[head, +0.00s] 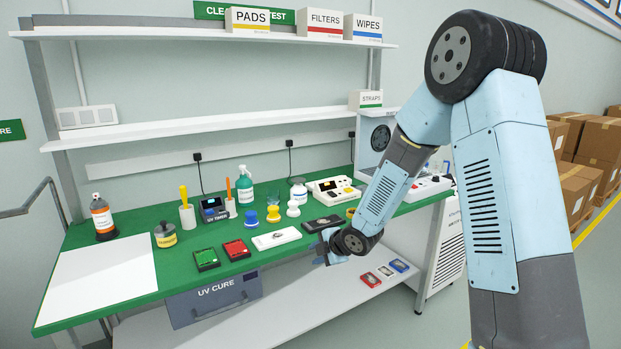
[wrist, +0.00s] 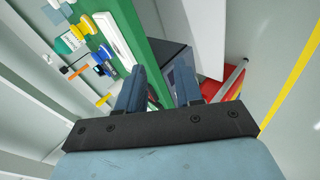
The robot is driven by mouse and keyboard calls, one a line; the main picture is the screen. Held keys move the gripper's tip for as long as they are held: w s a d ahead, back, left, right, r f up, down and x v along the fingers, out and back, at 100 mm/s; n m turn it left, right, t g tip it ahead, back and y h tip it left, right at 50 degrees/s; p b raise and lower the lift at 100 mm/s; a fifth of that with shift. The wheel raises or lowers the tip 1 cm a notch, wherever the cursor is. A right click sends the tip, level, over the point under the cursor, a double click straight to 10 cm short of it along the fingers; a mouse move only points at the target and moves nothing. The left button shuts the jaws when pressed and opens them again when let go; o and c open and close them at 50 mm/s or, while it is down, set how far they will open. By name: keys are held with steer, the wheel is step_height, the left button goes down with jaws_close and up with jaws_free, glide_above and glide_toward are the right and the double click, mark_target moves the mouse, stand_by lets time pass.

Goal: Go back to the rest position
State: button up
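My gripper (head: 322,248) is at the front edge of the green workbench (head: 130,240) in the head view, with my arm reaching in from the right. In the wrist view my gripper (wrist: 160,80) has its two dark blue fingers apart, with nothing visible between them but the bench edge and the dark box behind. In the head view the fingers are small and partly hidden by the wrist.
Near my gripper on the bench are a dark flat device (head: 323,224), a white case (head: 276,238) and a red tray (head: 237,249). A lower white shelf (head: 300,300) holds several small cards. A UV CURE box (head: 214,300) hangs beneath the bench.

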steer(key=s+d+r+m+h, duration=0.3)
steer(key=s+d+r+m, duration=0.3)
steer(key=d+r, duration=0.3)
steer(key=s+d+r+m+h, duration=0.4)
steer(key=s+d+r+m, duration=0.15)
steer(key=d+r, duration=0.35)
steer(key=s+d+r+m, duration=0.1)
steer(key=s+r+m, duration=0.2)
steer(key=s, duration=0.4)
steer(key=s+d+r+m+g, duration=0.1)
steer(key=s+r+m, duration=0.1)
steer(key=s+m, duration=0.3)
steer(key=s+d+r+m, duration=0.1)
steer(key=s+r+m, duration=0.2)
steer(key=s, duration=0.8)
steer(key=shift+d+r+m+g+y, duration=0.2)
steer(key=shift+r+m+g+y, duration=0.1)
steer(key=shift+m, duration=0.25)
